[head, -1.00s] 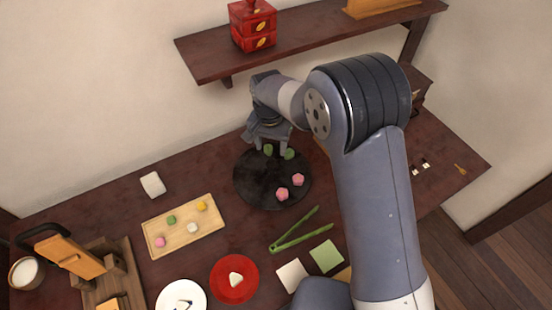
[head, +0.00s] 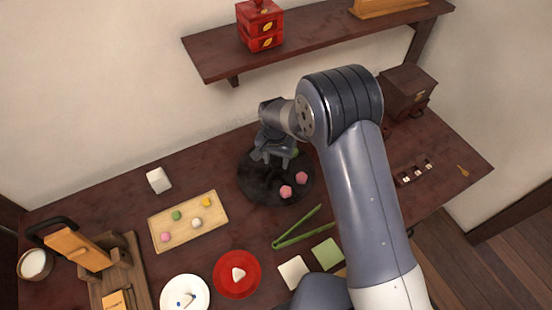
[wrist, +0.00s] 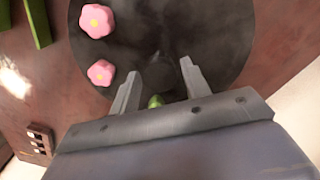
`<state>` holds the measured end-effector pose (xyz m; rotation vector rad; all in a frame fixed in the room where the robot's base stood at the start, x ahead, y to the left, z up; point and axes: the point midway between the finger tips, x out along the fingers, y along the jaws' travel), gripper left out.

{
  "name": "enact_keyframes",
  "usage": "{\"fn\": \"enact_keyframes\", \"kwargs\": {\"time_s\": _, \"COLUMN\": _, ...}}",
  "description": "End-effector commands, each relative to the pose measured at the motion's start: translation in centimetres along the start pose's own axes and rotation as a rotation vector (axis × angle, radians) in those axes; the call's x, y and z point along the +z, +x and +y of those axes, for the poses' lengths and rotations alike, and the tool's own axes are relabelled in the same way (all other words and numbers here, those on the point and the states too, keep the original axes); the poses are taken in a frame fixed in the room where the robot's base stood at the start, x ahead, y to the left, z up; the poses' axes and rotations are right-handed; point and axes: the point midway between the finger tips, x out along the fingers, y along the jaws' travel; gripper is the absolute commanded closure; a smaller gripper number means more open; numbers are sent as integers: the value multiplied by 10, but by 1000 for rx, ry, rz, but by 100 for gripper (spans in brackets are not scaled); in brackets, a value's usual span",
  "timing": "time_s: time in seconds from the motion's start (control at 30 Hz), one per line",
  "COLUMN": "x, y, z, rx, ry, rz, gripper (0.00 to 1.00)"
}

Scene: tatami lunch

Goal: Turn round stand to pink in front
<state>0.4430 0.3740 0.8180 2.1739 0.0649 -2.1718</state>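The round stand (head: 252,192) is a dark disc on the table, and it fills much of the wrist view (wrist: 215,30). Two pink flower-shaped sweets lie on its near right part in the head view, one (head: 286,192) left of the other (head: 302,178). A green sweet (head: 295,152) shows at its far side, partly hidden; a green piece (wrist: 155,101) also shows between the fingers in the wrist view. My gripper (wrist: 158,78) is open over the stand's far left part, its fingers apart. Whether the fingertips touch the stand is unclear.
Green tongs (head: 298,232) lie in front of the stand. A wooden tray of small sweets (head: 163,222) and a red plate (head: 222,278) are to the left and front. A shelf (head: 320,45) with a red box (head: 260,27) hangs behind. A brown chest (head: 408,90) stands right.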

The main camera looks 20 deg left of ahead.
Motion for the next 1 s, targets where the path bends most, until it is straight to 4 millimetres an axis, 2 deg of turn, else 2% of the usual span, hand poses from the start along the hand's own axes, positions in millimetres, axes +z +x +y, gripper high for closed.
{"fn": "enact_keyframes", "kwargs": {"time_s": 0.07, "x": 0, "y": 0, "z": 0, "rx": 0, "ry": 0, "rz": 0, "gripper": 62}}
{"fn": "enact_keyframes", "kwargs": {"time_s": 0.53, "x": 0, "y": 0, "z": 0, "rx": 0, "ry": 0, "rz": 0, "gripper": 100}}
{"fn": "enact_keyframes", "kwargs": {"time_s": 0.77, "x": 0, "y": 2, "z": 0, "rx": -1, "ry": 24, "rz": 0, "gripper": 100}}
{"fn": "enact_keyframes", "kwargs": {"time_s": 1.0, "x": 0, "y": 4, "z": 0, "rx": -1, "ry": 186, "rz": -3, "gripper": 100}}
